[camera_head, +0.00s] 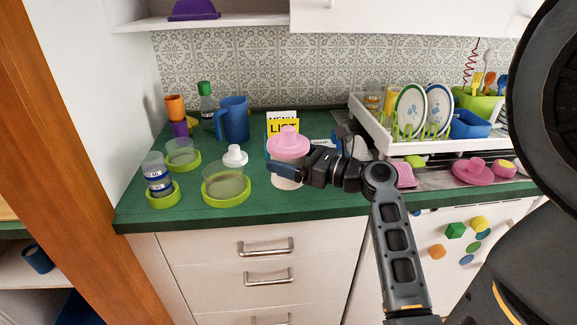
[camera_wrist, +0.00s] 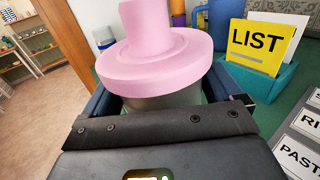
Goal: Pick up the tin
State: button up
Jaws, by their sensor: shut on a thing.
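The tin has a wide pink lid with a knob (camera_head: 288,146) and a pale body (camera_head: 286,184). It stands upright at the front of the green counter, and I cannot tell whether its base touches the counter. My gripper (camera_head: 285,169) reaches in from the right and is shut on the tin's body, below the lid. In the wrist view the pink lid (camera_wrist: 155,62) fills the upper middle, with a grey strip of the body (camera_wrist: 165,98) between the two jaws. My gripper hides part of the body.
Behind stand a blue jug (camera_head: 233,120) and a yellow LIST card (camera_head: 283,127). A white dish rack (camera_head: 372,118) is at right. Counter front (camera_head: 240,218) is clear.

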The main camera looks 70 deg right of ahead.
jog(key=s+d+r, duration=0.6)
jog(key=s+d, duration=0.1)
jog(key=s, duration=0.2)
jog(key=shift+r, duration=0.4)
